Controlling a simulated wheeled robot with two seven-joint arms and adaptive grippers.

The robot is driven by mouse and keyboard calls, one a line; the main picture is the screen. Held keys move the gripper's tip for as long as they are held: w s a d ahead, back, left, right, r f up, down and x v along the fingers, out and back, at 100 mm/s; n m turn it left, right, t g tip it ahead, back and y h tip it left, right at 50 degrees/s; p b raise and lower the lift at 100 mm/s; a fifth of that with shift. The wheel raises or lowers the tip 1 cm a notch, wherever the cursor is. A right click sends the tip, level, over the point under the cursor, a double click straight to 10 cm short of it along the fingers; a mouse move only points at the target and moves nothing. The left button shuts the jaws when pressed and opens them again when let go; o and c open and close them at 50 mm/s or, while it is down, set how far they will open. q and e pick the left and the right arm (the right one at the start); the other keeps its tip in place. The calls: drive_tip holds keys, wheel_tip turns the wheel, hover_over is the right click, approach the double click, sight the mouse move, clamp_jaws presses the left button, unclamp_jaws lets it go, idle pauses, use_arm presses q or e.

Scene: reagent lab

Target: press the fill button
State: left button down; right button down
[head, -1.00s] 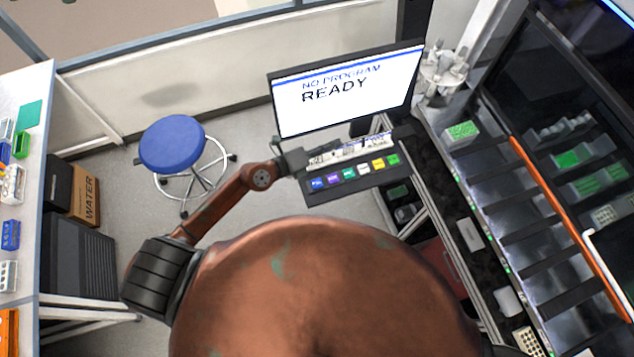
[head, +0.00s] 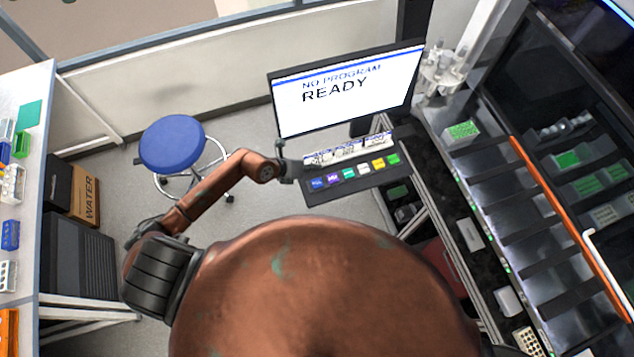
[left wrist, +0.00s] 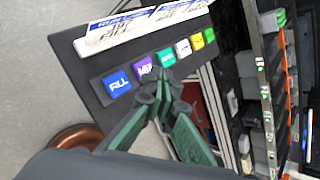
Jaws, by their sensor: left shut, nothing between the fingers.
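The fill button (head: 317,183) is the blue square at the left end of a row of coloured buttons on a dark control panel (head: 345,190) below the monitor. In the left wrist view the blue button (left wrist: 117,83) reads FILL, with a purple button (left wrist: 144,69) beside it. My left gripper (head: 288,170) is at the panel's left end. In the left wrist view its green fingers (left wrist: 157,92) are shut and empty, their tips in front of the purple and teal buttons, right of the fill button. Contact cannot be told. My right gripper is out of view.
The monitor (head: 347,90) reads NO PROGRAM, READY. A strip with printed labels (head: 347,150) runs above the buttons. A rack with an orange rail (head: 560,215) is at the right. Floor is clear left of the panel.

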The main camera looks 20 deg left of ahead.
use_arm(q)
drive_tip(key=b, duration=0.7)
hover_over(315, 183)
wheel_tip(315, 183, down, 8)
drive_tip(key=shift+r, duration=0.2)
drive_tip(key=shift+f, duration=0.55)
drive_tip(key=shift+f, duration=0.1)
idle(0.4)
drive_tip(key=shift+f, duration=0.3)
